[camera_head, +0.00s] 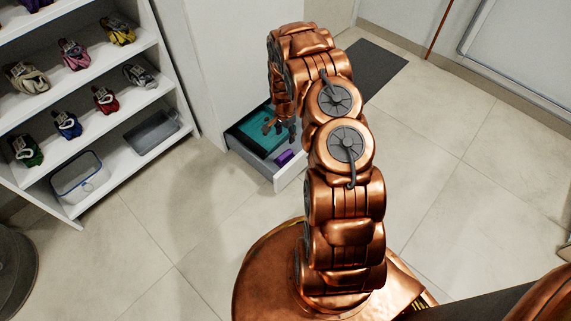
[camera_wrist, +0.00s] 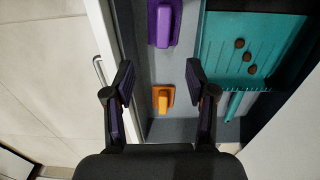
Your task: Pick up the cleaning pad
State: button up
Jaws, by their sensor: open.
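Two small pads with raised grips lie in an open drawer (camera_head: 263,166); I cannot tell which one is the cleaning pad. The orange pad (camera_wrist: 163,99) shows between my fingers in the wrist view. The purple pad (camera_wrist: 163,23) lies further up in that view and also shows at the drawer's front corner in the head view (camera_head: 284,157). My gripper (camera_wrist: 160,88) is open and empty above the drawer, its fingers on either side of the orange pad in the picture. In the head view my gripper (camera_head: 281,130) partly covers the drawer.
A teal ridged tray (camera_wrist: 222,35) with brown round bits lies beside the pads in the drawer. The drawer handle (camera_wrist: 99,72) is at its front. A white shelf (camera_head: 107,128) with colourful bundles and containers stands at the left.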

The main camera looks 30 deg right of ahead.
jog(key=m+b, duration=0.1)
jog(key=b, duration=0.1)
send_over(286, 154)
notch_tip(286, 154, down, 7)
jog(key=shift+f, duration=0.2)
notch_tip(286, 154, down, 2)
jog(key=shift+s+f, duration=0.1)
jog(key=shift+f, duration=0.05)
jog(key=shift+a+f+b, duration=0.15)
jog(key=shift+f+b, duration=1.35)
jog(key=shift+f, duration=1.1)
grip_shut()
